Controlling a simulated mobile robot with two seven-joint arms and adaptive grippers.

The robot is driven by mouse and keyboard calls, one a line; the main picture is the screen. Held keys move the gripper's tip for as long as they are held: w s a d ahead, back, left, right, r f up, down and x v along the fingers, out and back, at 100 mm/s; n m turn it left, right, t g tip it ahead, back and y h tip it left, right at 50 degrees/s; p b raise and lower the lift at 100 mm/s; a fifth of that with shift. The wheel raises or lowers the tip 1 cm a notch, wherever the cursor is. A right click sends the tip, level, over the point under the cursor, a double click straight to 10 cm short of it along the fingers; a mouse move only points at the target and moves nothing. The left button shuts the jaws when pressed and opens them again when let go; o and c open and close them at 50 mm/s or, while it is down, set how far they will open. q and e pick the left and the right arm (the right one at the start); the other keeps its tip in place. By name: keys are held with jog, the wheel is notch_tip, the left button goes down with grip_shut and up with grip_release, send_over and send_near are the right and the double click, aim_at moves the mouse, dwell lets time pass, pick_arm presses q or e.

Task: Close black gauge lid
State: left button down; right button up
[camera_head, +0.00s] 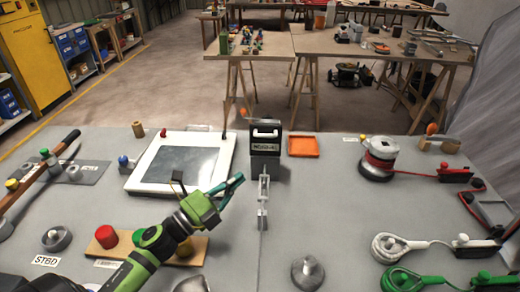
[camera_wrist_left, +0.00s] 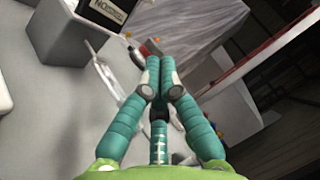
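The black gauge (camera_head: 265,165) is a dark box standing near the middle of the bench. Its upper panel (camera_head: 265,139), seemingly the lid, stands upright with a white handle and a white label. Part of the black labelled face (camera_wrist_left: 108,12) also shows at the top left of the left wrist view. My left gripper (camera_head: 240,180) is in front and left of the gauge, apart from it. Its teal fingers come together at the tips (camera_wrist_left: 158,66), with nothing seen between them. My right gripper is not in view.
A silver latch-like bar (camera_head: 263,200) lies in front of the gauge. A white-framed panel (camera_head: 183,162) lies to the left, an orange tray (camera_head: 303,146) to the right.

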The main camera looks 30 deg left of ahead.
pick_arm(q)
jog(key=p, duration=0.2)
send_near(274, 137)
jog(key=d, duration=0.3)
jog(key=shift+w+a+r+p, duration=0.2)
jog(key=shift+w+a, duration=0.05)
jog(key=shift+w, duration=0.55)
jog(key=shift+w+a+r+p, duration=0.2)
jog(key=shift+w+a+p, duration=0.05)
jog(key=shift+w, duration=0.5)
jog(key=shift+w+a+r+p, duration=0.2)
jog(key=shift+w+a, duration=0.05)
jog(key=shift+w, duration=0.55)
jog(key=shift+r, duration=0.1)
